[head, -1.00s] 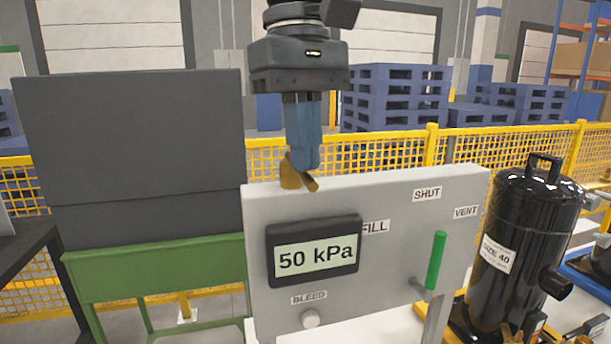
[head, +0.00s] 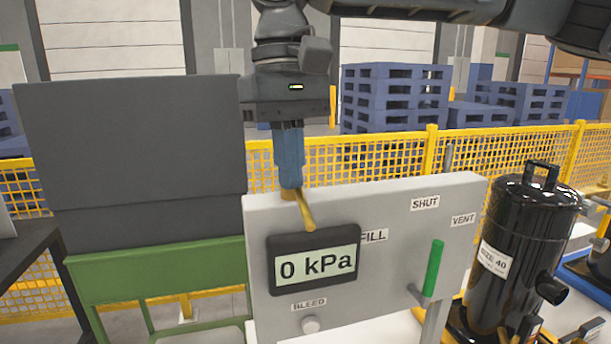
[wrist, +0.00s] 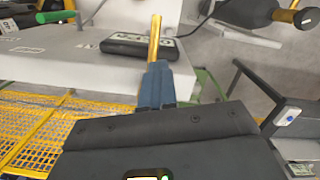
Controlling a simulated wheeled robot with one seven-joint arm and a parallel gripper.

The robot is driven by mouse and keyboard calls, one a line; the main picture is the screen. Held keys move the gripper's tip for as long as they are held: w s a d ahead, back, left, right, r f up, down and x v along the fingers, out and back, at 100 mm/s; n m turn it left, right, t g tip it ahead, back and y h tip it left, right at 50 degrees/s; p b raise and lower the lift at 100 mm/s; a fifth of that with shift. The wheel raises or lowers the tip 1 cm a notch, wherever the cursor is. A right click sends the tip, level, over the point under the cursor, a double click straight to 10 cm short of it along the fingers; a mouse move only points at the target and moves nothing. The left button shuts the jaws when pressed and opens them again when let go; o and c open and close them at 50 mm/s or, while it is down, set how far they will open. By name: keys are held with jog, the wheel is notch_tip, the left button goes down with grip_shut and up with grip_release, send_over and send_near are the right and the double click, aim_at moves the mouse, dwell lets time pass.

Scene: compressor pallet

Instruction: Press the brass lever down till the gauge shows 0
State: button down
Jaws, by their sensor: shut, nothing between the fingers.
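The brass lever (head: 306,213) slopes down toward the front at the top edge of the grey panel (head: 400,200). The lever also shows in the wrist view (wrist: 155,38), reaching out past my fingertips. My gripper (head: 291,186) is shut with nothing between its fingers. Its tips are on or right above the lever's rear part; exact contact is hard to tell. The gauge (head: 314,263) on the panel's front reads 0 kPa. In the wrist view the gauge (wrist: 140,46) is seen from behind and above.
A green-handled valve lever (head: 433,268) stands right of the gauge, below the SHUT and VENT labels. A black compressor (head: 525,240) stands at right. A yellow mesh fence (head: 380,155) runs behind.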

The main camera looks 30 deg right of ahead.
jog(key=shift+d, duration=0.1)
notch_tip(320, 180, up, 8)
jog(key=shift+w+f+b, duration=0.15)
jog(key=shift+w+b, duration=0.25)
dwell(0.5)
